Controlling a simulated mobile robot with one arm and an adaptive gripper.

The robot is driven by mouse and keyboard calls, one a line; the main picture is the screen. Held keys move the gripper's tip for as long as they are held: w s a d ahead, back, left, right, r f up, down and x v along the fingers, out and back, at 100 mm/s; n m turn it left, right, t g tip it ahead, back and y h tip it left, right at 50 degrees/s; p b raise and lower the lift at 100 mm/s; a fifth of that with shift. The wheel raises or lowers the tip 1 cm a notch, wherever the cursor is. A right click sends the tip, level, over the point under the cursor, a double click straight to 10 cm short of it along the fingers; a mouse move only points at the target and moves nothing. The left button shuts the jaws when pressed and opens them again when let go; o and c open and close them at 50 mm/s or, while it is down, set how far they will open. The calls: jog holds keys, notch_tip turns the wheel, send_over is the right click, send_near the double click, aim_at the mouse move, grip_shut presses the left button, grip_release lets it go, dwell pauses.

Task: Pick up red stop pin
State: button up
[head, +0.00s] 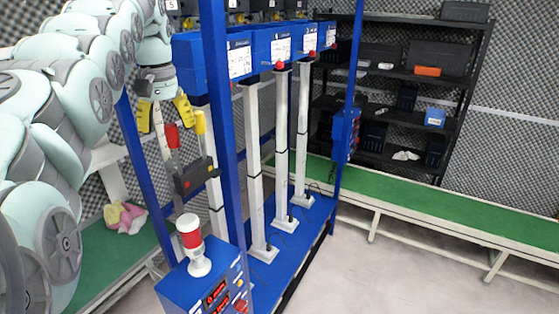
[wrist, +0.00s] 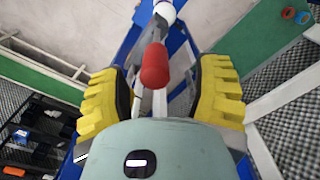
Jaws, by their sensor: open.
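The red stop pin (head: 171,135) looks like a red cylinder on top of a grey stem, rising from a dark box (head: 196,177) at the left of the blue frame. My gripper (head: 166,122) is open just above and around it, with one yellow finger to each side. In the wrist view the red pin (wrist: 155,66) stands between the open yellow fingers (wrist: 163,75), with visible space on both sides.
A blue frame post (head: 221,130) stands just right of my gripper. A red and white lamp (head: 192,245) sits on a blue control box (head: 205,287) below. White columns stand farther right. A green conveyor (head: 450,200) and dark shelves (head: 400,90) are behind.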

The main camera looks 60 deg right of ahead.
aim_at(174, 142)
jog(key=shift+s+f+p, duration=0.2)
jog(key=shift+f+p, duration=0.65)
jog(key=shift+p, duration=0.65)
jog(key=shift+d+f+p, duration=0.1)
jog(key=shift+f+p, duration=0.15)
jog(key=shift+p, duration=0.45)
jog(key=shift+f+p, duration=0.75)
jog(key=shift+f, duration=0.25)
grip_shut()
